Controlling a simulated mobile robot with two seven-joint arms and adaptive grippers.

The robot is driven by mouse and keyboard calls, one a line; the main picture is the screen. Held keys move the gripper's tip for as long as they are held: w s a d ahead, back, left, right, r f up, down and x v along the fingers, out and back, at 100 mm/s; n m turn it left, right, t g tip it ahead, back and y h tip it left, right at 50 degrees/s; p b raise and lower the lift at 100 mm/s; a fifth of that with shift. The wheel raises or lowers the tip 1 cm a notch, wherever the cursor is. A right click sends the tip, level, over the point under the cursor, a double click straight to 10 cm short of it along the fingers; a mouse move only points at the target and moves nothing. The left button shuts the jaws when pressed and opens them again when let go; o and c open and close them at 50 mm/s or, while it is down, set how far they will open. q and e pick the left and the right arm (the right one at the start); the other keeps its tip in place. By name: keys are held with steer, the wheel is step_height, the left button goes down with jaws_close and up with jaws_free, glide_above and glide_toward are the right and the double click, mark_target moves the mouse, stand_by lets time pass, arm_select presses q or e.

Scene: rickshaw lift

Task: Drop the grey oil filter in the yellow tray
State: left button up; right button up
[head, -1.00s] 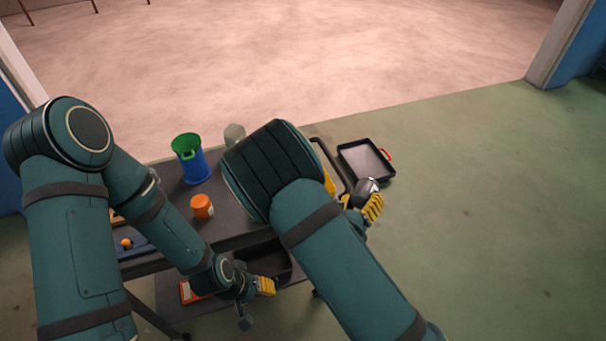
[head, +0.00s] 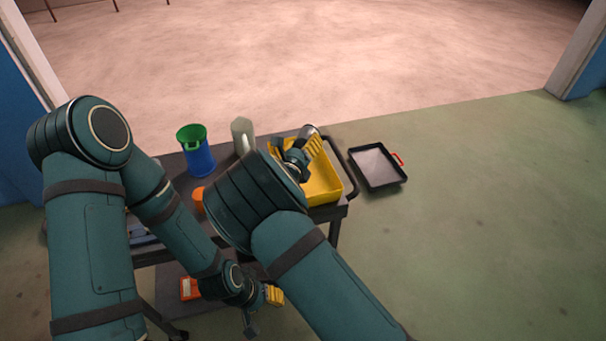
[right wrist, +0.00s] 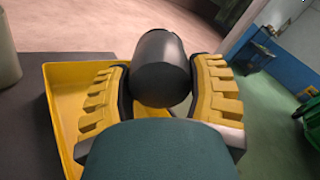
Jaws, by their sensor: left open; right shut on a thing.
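The grey oil filter (right wrist: 161,72) is a dark grey cylinder held between the yellow fingers of my right gripper (right wrist: 162,95). In the head view the filter's end (head: 309,130) shows past the fingers of my right gripper (head: 300,147). The yellow tray (head: 325,190) sits at the right end of the cart top, partly hidden by my right arm. The filter appears above the tray's far part; its height over it is hard to tell. In the right wrist view the tray (right wrist: 51,100) shows below and left of the filter. My left gripper (head: 262,297) is open and low, near the cart's lower shelf.
A blue container with a green top (head: 196,155), a grey-green bottle (head: 242,135) and an orange container (head: 198,197) stand on the cart top (head: 172,170). A black tray with a red handle (head: 377,166) lies on the floor to the right. An orange-red item (head: 188,289) is on the lower shelf.

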step_height(320, 180, down, 5)
steer(key=b, duration=0.2)
steer(key=shift+r+b, duration=0.2)
steer(key=shift+b, duration=0.2)
steer(key=o, duration=1.4)
steer(key=shift+s, duration=0.15)
steer(key=v, duration=1.1)
steer(key=shift+s+a, duration=0.2)
steer(key=shift+s, duration=0.1)
steer(key=shift+s, duration=0.1)
